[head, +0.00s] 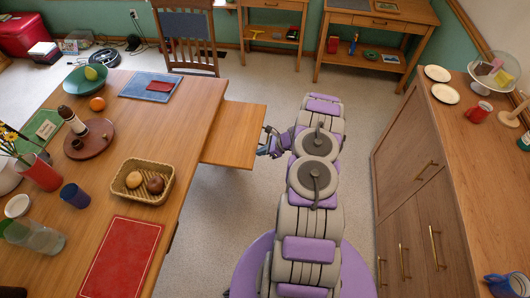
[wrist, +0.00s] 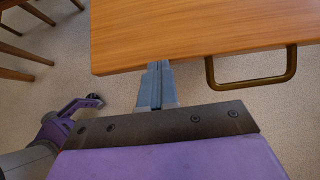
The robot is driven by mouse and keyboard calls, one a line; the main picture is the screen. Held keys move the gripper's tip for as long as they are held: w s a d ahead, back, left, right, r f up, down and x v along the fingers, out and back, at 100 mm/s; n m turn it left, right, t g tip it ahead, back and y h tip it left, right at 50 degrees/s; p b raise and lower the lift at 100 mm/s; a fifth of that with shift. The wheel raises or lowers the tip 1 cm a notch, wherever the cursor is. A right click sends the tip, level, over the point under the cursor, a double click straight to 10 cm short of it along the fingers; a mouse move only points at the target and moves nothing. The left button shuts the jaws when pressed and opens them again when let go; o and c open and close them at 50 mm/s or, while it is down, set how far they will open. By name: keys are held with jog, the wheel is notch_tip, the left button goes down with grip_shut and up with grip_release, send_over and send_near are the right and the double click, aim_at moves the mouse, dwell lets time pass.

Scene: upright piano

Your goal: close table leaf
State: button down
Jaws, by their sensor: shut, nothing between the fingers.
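The wooden table leaf (head: 238,132) sticks out from the right side of the dining table (head: 190,120), its surface slightly below the tabletop. In the wrist view the leaf (wrist: 200,30) fills the upper part, with a bronze handle (wrist: 252,80) on its near edge. My gripper (head: 268,142) is at the leaf's outer end in the head view. In the wrist view my gripper (wrist: 155,68) is shut and empty, its tips at the leaf's edge, left of the handle. I cannot tell whether they touch. The handle is not clear in the head view.
A wicker basket (head: 122,183), an orange (head: 97,104) and a blue placemat (head: 138,87) are on the table. A chair (head: 190,58) stands at the table's far end. A wooden cabinet (head: 412,185) lies right of my arm. Floor between is clear.

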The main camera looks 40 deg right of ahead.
aim_at(216, 146)
jog(key=w+a+b, duration=0.1)
jog(key=w+a, duration=0.3)
jog(key=w, duration=0.1)
jog(key=w+a+b, duration=0.1)
jog(key=w+a, duration=0.3)
jog(key=w, duration=0.1)
jog(key=w+a+b, duration=0.1)
jog(key=w+a, duration=0.3)
jog(key=w, duration=0.1)
jog(key=shift+w+a+f, duration=0.15)
jog(key=shift+w+a, duration=0.1)
jog(key=shift+a, duration=0.05)
